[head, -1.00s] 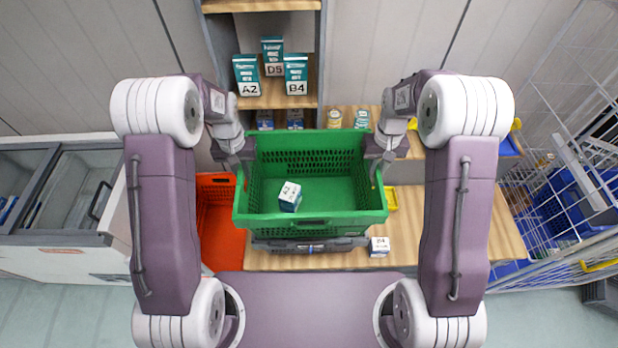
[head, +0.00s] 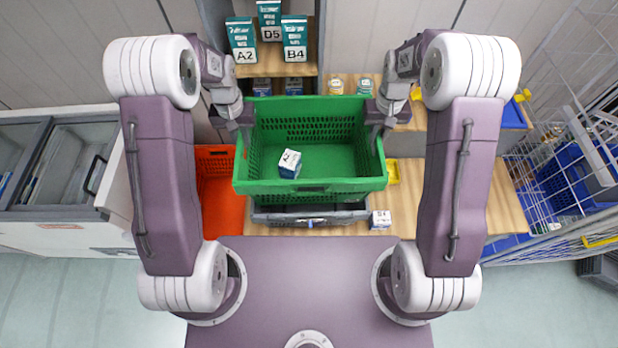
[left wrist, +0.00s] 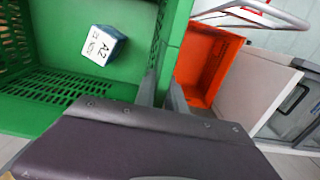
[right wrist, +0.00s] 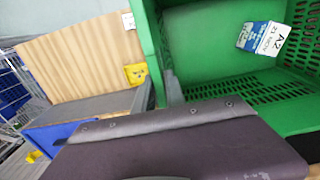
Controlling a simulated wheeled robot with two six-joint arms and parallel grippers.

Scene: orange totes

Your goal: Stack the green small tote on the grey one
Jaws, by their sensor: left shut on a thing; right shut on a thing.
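The green small tote (head: 330,187) is held up between my two grippers in the head view, with a small white and blue A2 box (head: 289,163) inside. My left gripper (head: 243,140) is shut on its left wall, and my right gripper (head: 377,140) is shut on its right wall. The tote's wall also shows in the left wrist view (left wrist: 172,45) and the right wrist view (right wrist: 152,40). The grey tote (head: 335,217) is below the green one on the wooden surface. Most of the grey tote is hidden by the green tote.
An orange tote (head: 222,215) stands left of the grey one. A small white box (head: 380,219) lies right of it on the wooden table (head: 430,205). A shelf with labelled boxes (head: 294,38) stands behind. A wire cage (head: 560,200) is at the right.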

